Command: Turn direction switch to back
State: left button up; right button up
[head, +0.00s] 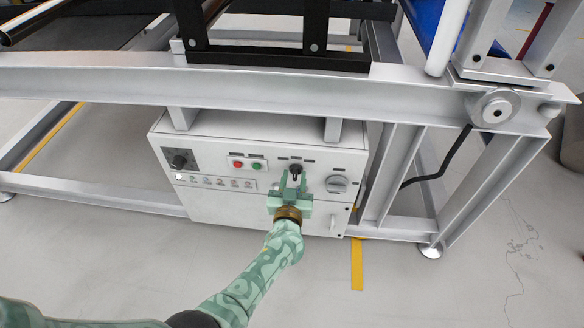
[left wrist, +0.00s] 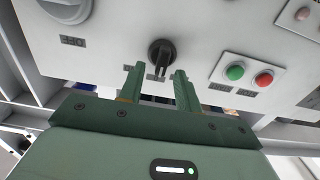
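The direction switch is a black rotary knob (head: 295,170) on the front of a white control box (head: 220,205). In the left wrist view the black knob (left wrist: 161,54) sits just beyond my fingertips, between their lines. My left gripper (head: 293,178) is green and reaches up to the knob from below; in the left wrist view its two fingers (left wrist: 157,72) stand apart with a gap between them. I cannot tell whether either finger touches the knob. Its label is too small to read. My right gripper is not in view.
A red button (head: 238,164) and a green button (head: 257,166) sit left of the knob. A large grey rotary switch (head: 338,184) is to its right. A black dial (head: 179,160) is at the far left. A grey frame beam (head: 250,88) crosses above the box.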

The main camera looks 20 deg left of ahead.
pick_arm(q)
jog(key=shift+w+a, duration=0.2)
jog(key=shift+w, duration=0.45)
jog(key=c, duration=0.6)
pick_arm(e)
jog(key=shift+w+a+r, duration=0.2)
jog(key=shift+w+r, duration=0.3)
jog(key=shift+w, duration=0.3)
pick_arm(q)
jog(key=shift+n, duration=0.4)
jog(key=n, duration=0.7)
jog(key=shift+s+a+f, duration=0.15)
jog(key=shift+a+f, duration=0.05)
jog(key=shift+a, duration=0.2)
jog(key=shift+a+n, duration=0.1)
jog(key=shift+n, duration=0.6)
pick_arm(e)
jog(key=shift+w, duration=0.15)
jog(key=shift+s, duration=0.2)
pick_arm(q)
jog(key=o, duration=0.6)
